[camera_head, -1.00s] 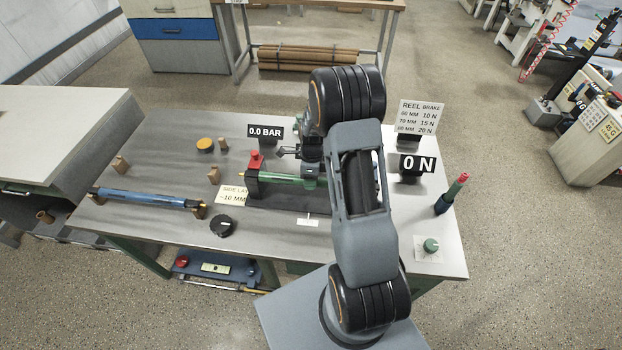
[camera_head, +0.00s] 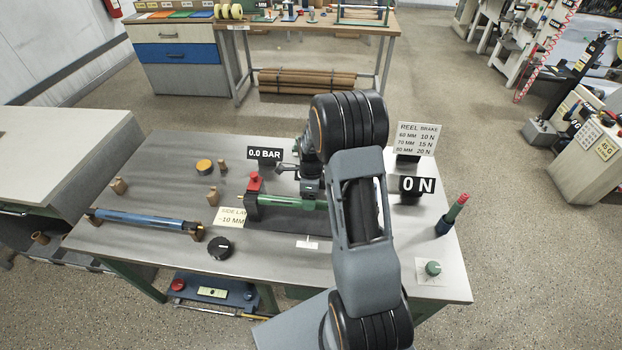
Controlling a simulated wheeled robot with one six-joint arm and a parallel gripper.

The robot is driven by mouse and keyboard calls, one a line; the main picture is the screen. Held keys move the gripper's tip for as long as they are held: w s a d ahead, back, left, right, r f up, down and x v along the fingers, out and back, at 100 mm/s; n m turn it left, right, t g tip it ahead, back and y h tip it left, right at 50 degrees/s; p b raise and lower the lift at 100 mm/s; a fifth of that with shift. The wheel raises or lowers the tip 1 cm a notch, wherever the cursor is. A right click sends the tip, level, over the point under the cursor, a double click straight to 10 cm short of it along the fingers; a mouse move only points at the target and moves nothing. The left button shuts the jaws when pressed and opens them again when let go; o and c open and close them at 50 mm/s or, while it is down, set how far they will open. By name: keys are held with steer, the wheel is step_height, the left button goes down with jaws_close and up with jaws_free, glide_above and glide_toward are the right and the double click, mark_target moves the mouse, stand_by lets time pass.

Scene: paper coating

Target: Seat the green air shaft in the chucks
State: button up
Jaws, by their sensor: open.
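The green air shaft (camera_head: 292,203) lies level along the dark stand on the bench. Its left end is at the chuck block (camera_head: 253,196) with the red top. Its right end and the chuck on that side are hidden behind my arm. My gripper (camera_head: 308,190) is above the right part of the visible shaft, close to it. Its fingers are small and partly hidden, but it appears open. I cannot tell whether the fingers touch the shaft, or how the shaft's ends sit in the chucks.
A blue shaft (camera_head: 145,220) rests on holders at the bench's left. A black knob (camera_head: 220,248), a yellow disc (camera_head: 204,166) and a 0.0 BAR display (camera_head: 264,154) stand around the stand.

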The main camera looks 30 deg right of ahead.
step_height(320, 180, up, 11)
steer(key=w+d, duration=0.1)
steer(key=w, duration=0.1)
steer(key=shift+d+r+b, duration=0.15)
steer(key=shift+r+b, duration=0.05)
steer(key=shift+b, duration=0.25)
steer(key=s+a+r+n+t, duration=0.3)
steer(key=s+a+r+n, duration=0.2)
steer(key=s+n, duration=0.3)
steer(key=s+a+r+n+t+h, duration=0.1)
steer(key=s+a+r+n+t, duration=0.2)
steer(key=s+n, duration=0.6)
steer(key=a+r+n, duration=0.1)
steer(key=a+n, duration=0.1)
steer(key=n, duration=0.5)
steer(key=shift+a+r+n, duration=0.3)
steer(key=shift+r+n, duration=0.05)
steer(key=shift+n, duration=0.05)
